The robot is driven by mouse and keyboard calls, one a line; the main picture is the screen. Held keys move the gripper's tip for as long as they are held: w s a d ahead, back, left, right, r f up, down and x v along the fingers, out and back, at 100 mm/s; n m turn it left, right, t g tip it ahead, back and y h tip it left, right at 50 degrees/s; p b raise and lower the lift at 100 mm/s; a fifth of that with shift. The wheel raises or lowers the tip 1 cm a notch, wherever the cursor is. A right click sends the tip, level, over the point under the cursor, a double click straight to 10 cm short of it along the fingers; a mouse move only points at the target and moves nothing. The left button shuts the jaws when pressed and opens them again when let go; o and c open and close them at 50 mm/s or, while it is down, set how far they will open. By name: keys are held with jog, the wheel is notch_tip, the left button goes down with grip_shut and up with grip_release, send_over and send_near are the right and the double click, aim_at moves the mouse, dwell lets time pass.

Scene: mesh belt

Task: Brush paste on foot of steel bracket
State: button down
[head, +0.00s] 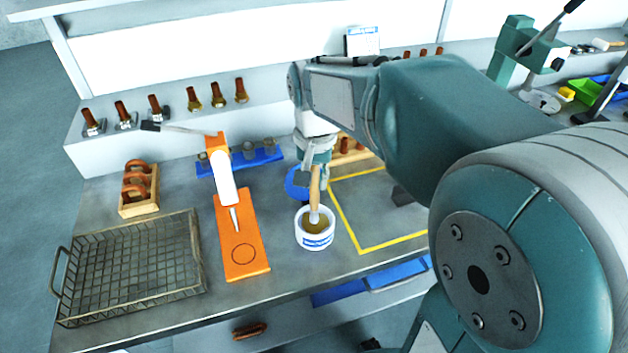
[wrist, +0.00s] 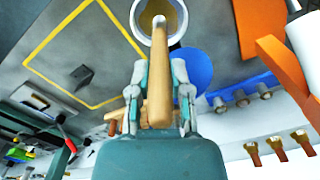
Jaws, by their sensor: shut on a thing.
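My gripper (head: 316,166) is shut on the wooden handle of a brush (head: 315,187), which points down, nearly upright. The handle also runs between the fingers (wrist: 159,100) in the wrist view. The brush's lower end is inside a white tub (head: 315,240) with a blue-and-white label and brownish paste in it; the bristles are hidden. A dark grey piece (head: 402,195), which looks like the steel bracket, lies inside a yellow outline (head: 345,225). My arm partly covers it in the head view; the wrist view shows it small (wrist: 81,73), its foot not clear.
A blue disc (head: 296,183) lies behind the tub. An orange stand (head: 240,255) with a white tool is left of it. A wire basket (head: 130,265) sits at the front left, with a wooden rack (head: 138,205) behind. The outlined area has free room.

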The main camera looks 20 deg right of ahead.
jog(key=shift+r, duration=3)
